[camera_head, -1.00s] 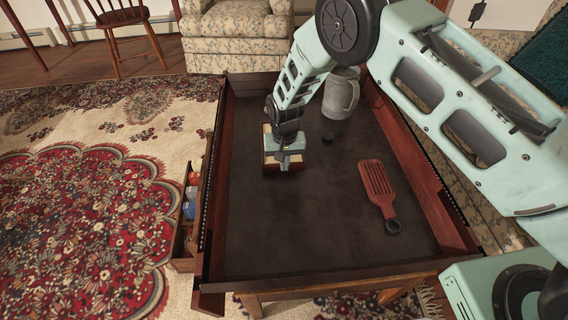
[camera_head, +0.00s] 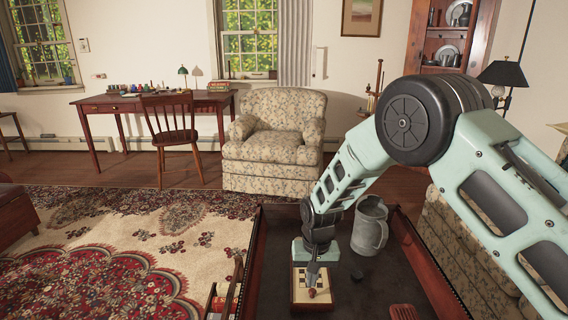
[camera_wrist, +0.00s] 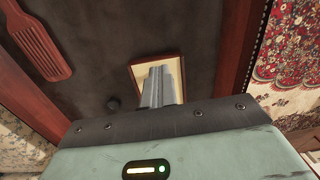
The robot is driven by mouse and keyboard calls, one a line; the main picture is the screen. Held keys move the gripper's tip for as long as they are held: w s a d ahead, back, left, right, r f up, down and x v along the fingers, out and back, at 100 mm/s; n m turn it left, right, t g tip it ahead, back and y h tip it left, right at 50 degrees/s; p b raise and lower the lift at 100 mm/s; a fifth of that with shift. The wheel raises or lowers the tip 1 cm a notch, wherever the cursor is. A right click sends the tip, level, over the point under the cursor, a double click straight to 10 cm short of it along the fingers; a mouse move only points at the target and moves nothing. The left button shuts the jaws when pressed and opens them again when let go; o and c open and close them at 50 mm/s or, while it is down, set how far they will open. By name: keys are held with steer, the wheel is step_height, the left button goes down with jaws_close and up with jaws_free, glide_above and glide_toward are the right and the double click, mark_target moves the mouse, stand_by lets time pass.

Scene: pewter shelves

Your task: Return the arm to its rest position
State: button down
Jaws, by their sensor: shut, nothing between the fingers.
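My gripper (camera_head: 312,284) reaches down over the dark tray-topped table, above a small checkered board (camera_head: 298,298). Its fingers (camera_wrist: 160,86) are closed together in the wrist view, with nothing between them. The pale board (camera_wrist: 143,70) with its wooden edge lies behind the fingers there, partly hidden. My arm is stretched out and bent at the elbow, not folded in.
A grey metal pitcher (camera_head: 370,228) stands right of my gripper. A red slotted paddle (camera_wrist: 36,38) and a small dark round thing (camera_wrist: 113,104) lie on the tabletop. Raised red-brown walls (camera_head: 431,268) edge the table. An armchair (camera_head: 274,142) stands beyond it.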

steer(key=s+a+r+n+y, duration=0.1)
steer(key=s+r+n, duration=0.3)
steer(key=s+r, duration=1.25)
steer(key=s+d+r+n+h, duration=0.1)
steer(key=s+d+r+n, duration=0.2)
steer(key=s, duration=0.5)
steer(key=s+d+r+n, duration=0.1)
steer(key=s+d+r, duration=0.3)
steer(key=s, duration=0.5)
step_height(320, 180, up, 18)
steer(key=p, duration=1.9)
steer(key=shift+w+f+m, duration=0.2)
steer(key=shift+w+m, duration=0.1)
steer(key=shift+d, duration=0.1)
